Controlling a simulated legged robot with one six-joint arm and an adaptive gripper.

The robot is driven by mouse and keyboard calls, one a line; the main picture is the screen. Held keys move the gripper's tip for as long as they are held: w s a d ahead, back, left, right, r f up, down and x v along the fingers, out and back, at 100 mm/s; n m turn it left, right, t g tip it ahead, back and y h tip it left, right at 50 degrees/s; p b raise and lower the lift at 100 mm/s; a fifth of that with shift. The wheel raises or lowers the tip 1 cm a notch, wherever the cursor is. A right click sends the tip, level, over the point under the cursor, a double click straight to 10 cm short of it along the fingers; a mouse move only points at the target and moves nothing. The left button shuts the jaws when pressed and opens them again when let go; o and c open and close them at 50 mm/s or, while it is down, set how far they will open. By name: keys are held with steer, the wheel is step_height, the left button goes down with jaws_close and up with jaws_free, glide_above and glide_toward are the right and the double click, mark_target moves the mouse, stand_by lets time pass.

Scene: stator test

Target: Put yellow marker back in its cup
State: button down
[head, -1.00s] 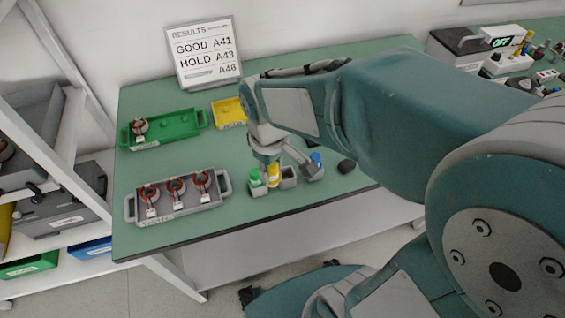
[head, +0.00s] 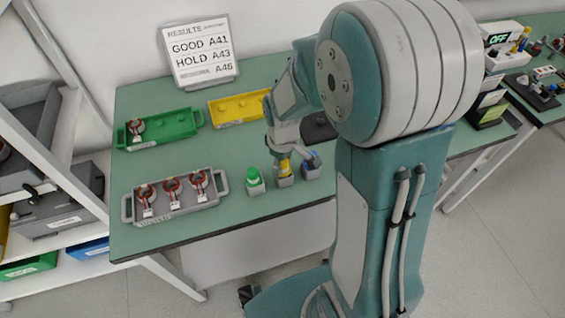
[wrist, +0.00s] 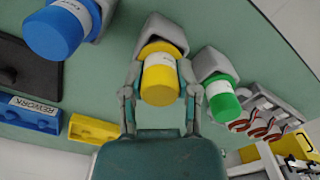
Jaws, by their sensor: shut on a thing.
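My gripper (head: 287,152) is shut on the yellow marker (head: 285,167), with one finger on each side of it. In the wrist view the yellow marker (wrist: 160,80) sits between the fingertips (wrist: 160,70), its far end at the mouth of a grey cup (wrist: 162,32). In the head view this middle cup (head: 285,181) is directly below the marker, in line with it. The marker's lower end is hidden, so I cannot tell how deep it is.
The green marker (head: 253,174) stands in a cup on the left, the blue marker (head: 311,158) in one on the right, both close to my gripper. A grey tray (head: 180,212) with several stators, a green tray (head: 176,140) and a yellow tray (head: 228,120) lie left and behind.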

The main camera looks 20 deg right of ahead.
steer(key=shift+f, duration=0.3)
steer(key=shift+c, duration=1.8)
jaws_free()
step_height(320, 180, up, 12)
steer(key=shift+r, duration=0.1)
steer(key=s+r+m+t, duration=0.5)
steer(key=s+r, duration=0.4)
steer(key=s, duration=0.5)
steer(key=shift+s+m+t, duration=0.15)
steer(key=shift+m+t, duration=0.15)
steer(key=shift+m, duration=0.6)
